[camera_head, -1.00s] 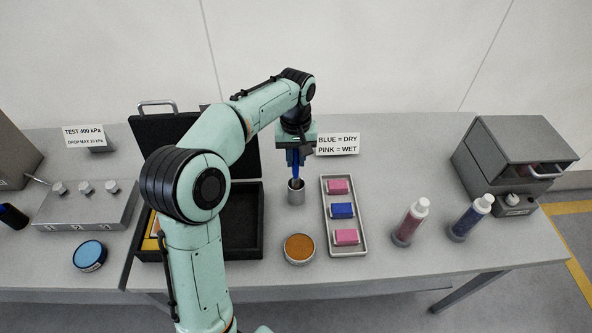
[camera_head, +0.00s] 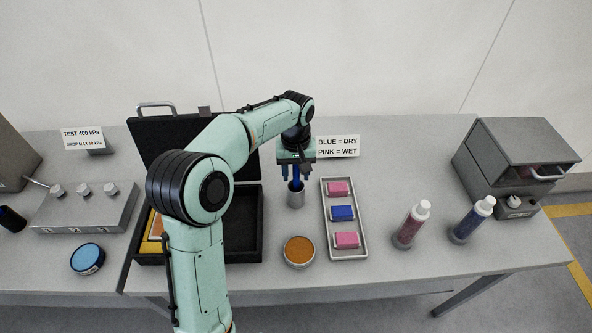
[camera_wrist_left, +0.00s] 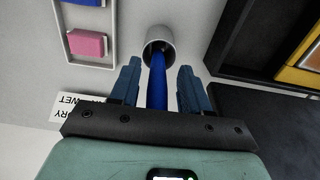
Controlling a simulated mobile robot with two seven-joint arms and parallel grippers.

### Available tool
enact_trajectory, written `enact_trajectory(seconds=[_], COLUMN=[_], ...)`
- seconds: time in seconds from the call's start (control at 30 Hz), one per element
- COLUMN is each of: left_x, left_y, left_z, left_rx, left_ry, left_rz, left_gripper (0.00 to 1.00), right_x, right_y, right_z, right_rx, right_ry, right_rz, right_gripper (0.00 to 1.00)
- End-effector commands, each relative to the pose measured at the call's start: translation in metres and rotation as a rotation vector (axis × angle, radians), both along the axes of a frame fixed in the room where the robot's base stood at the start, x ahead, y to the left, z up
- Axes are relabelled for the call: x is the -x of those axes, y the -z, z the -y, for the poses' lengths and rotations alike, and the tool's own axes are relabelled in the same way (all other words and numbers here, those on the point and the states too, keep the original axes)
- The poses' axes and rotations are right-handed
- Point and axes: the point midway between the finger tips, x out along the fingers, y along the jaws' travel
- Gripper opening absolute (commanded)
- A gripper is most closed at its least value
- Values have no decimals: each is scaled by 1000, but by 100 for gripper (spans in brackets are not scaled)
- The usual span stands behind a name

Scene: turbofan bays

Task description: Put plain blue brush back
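The plain blue brush (camera_wrist_left: 157,82) stands in the grey metal cup (camera_wrist_left: 160,36), its handle pointing up between my left gripper's fingers. In the head view the cup (camera_head: 296,197) sits on the bench between the black case and the tray, and a bit of the blue brush (camera_head: 296,184) shows above its rim. My left gripper (camera_head: 297,176) is open just above the cup. In the left wrist view its two blue fingers (camera_wrist_left: 155,82) stand apart on either side of the handle, with a gap on both sides. My right gripper is not in view.
A tray (camera_head: 344,253) with pink and blue blocks stands right of the cup. An orange-topped round tin (camera_head: 299,250) is in front. The open black case (camera_head: 256,255) lies to the left. Two bottles (camera_head: 411,222) (camera_head: 472,218) stand farther right. A sign (camera_head: 338,146) stands behind.

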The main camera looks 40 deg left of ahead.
Motion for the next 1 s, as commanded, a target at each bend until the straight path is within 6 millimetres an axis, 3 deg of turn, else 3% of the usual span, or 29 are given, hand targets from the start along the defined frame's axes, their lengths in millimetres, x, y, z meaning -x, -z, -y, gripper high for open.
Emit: enact_trajectory(seconds=[0.33,0.7,1.0], left_x=[-1,-3,-1], left_y=[-12,-90,-122], left_z=[0,0,0], left_rx=[0,0,0], left_ry=[0,0,1], left_rz=[3,8,3], left_gripper=[46,46,46], right_x=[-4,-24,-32], right_y=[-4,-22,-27], right_z=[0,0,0], right_rx=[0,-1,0], right_ry=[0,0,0], right_rz=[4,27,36], right_gripper=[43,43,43])
